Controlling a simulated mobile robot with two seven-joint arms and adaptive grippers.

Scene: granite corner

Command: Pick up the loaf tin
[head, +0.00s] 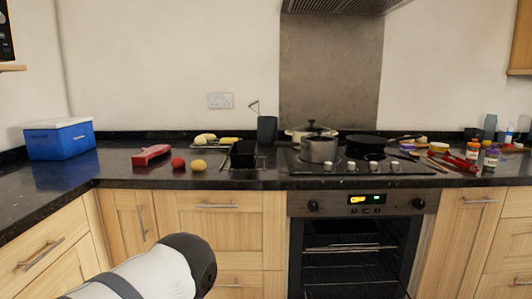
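A dark, box-shaped thing that looks like the loaf tin (243,153) sits on the black granite counter, left of the hob. It is small and dark against the dark counter, so its edges are hard to make out. Thin wire, perhaps a rack, shows around its base. A white link of my arm with a black end cap rises at the lower left, in front of the cupboards and below the counter. Neither of my grippers shows in the head view.
Left of the tin lie a yellow ball (199,165), a red ball (178,163) and a red object (151,154). A dark grey utensil pot (267,129) stands behind it. A steel pot (319,149) sits on the hob to the right. A blue cooler (60,141) stands far left.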

